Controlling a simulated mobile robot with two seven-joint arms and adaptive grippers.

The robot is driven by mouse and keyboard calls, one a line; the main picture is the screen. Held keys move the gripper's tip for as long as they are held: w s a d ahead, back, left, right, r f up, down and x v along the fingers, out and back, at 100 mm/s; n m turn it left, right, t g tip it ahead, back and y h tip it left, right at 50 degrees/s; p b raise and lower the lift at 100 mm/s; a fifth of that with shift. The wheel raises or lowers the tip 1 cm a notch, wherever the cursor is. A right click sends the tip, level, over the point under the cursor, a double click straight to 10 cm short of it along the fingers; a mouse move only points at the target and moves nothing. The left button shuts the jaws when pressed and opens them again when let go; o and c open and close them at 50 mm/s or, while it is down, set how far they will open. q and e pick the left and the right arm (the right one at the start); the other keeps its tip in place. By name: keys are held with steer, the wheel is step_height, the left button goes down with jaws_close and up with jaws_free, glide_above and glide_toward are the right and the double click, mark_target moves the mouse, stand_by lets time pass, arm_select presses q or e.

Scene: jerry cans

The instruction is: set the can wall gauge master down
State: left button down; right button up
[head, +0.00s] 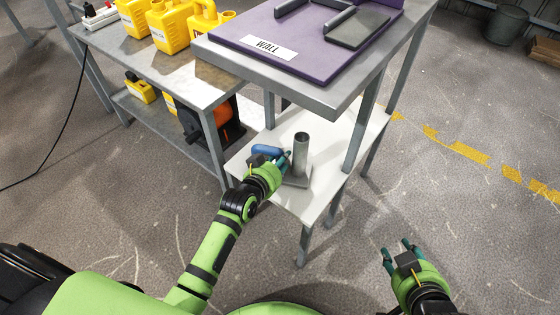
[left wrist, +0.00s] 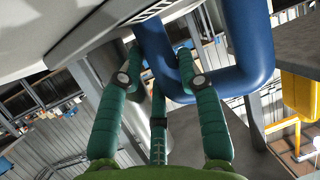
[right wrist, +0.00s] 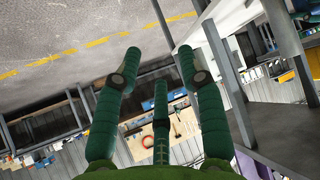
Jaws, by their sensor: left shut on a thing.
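A blue looped piece (head: 266,150), which looks like the can wall gauge master, is at my left gripper, over the pale lower shelf. In the left wrist view it is a thick blue U-shaped bar (left wrist: 252,60). My left gripper (head: 286,160) is shut on it; the fingers also show in the left wrist view (left wrist: 160,55). A grey upright post (head: 301,150) on a flat base stands right beside the fingers. Whether the blue piece touches the shelf or post is not clear. My right gripper (head: 400,253) is open and empty, away from the tables.
Above and behind is a metal table with a purple board (head: 290,52) labelled WALL (head: 269,47) and a grey slab (head: 357,29). Its edge overhangs the shelf (head: 335,160). Yellow jerry cans (head: 168,26) stand on the left bench.

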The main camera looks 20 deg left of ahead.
arm_select(q)
steer(key=c, duration=0.8)
jaws_free()
steer(key=p+v, duration=0.2)
steer(key=v, duration=0.4)
steer(key=shift+r, duration=0.1)
steer(key=s+f+g, duration=0.2)
steer(key=s+g, duration=0.1)
steer(key=s, duration=0.4)
steer(key=s+a+f+g+y+p, duration=0.1)
steer(key=s+f+g, duration=0.2)
steer(key=s, duration=0.5)
steer(key=s+a+f+g+y+p, duration=0.1)
steer(key=s+f+g, duration=0.2)
steer(key=s, duration=0.4)
steer(key=shift+s+a+g, duration=0.25)
steer(key=shift+s+g, duration=0.05)
steer(key=shift+g, duration=0.3)
arm_select(e)
steer(key=s+d+f+g+h, duration=0.1)
steer(key=s+d+f+g, duration=0.2)
steer(key=s+f+g, duration=0.3)
step_height(320, 180, down, 5)
steer(key=shift+s+d+r+m, duration=0.2)
steer(key=shift+s+m, duration=0.1)
steer(key=shift+s, duration=0.9)
